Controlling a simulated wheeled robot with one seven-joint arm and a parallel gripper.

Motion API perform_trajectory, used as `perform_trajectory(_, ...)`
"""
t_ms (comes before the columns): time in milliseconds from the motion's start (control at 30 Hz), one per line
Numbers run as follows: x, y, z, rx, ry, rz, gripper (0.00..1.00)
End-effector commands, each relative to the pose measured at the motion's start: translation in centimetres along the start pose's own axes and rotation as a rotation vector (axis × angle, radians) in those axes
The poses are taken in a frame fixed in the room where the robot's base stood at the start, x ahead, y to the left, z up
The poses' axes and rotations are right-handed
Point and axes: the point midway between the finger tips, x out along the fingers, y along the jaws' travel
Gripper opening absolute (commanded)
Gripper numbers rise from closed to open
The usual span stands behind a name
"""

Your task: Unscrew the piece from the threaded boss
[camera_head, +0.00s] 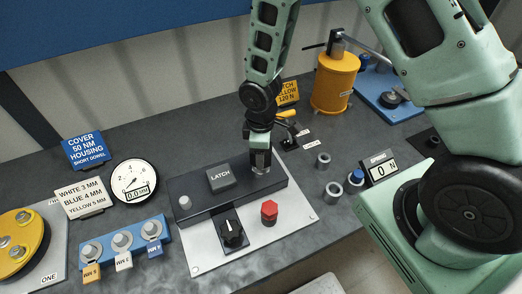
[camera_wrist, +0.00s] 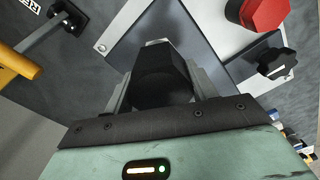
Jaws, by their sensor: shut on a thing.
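My gripper (camera_head: 260,163) reaches down onto the right end of a black block (camera_head: 215,197) on a white panel. In the wrist view, the gripper (camera_wrist: 158,62) has its two grey fingers closed on either side of a dark piece (camera_wrist: 160,80). In the head view the fingers hide most of this piece, and the threaded boss cannot be made out. I cannot tell whether the piece still sits on the boss.
On the panel are a LATCH button (camera_head: 220,177), a black knob (camera_head: 231,234) and a red hexagonal knob (camera_head: 269,212). A yellow lever (camera_head: 286,114) stands behind my gripper. Loose metal rings (camera_head: 333,191) lie to the right. A gauge (camera_head: 134,181) and blue rack (camera_head: 122,242) are left.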

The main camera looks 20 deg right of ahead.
Motion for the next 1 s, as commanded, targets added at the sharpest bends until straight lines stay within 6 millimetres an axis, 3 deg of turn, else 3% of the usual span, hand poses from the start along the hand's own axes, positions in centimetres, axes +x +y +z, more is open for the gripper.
perform_trajectory(1000,-3.8,0.0,0.0,0.002,0.001,0.000,0.35)
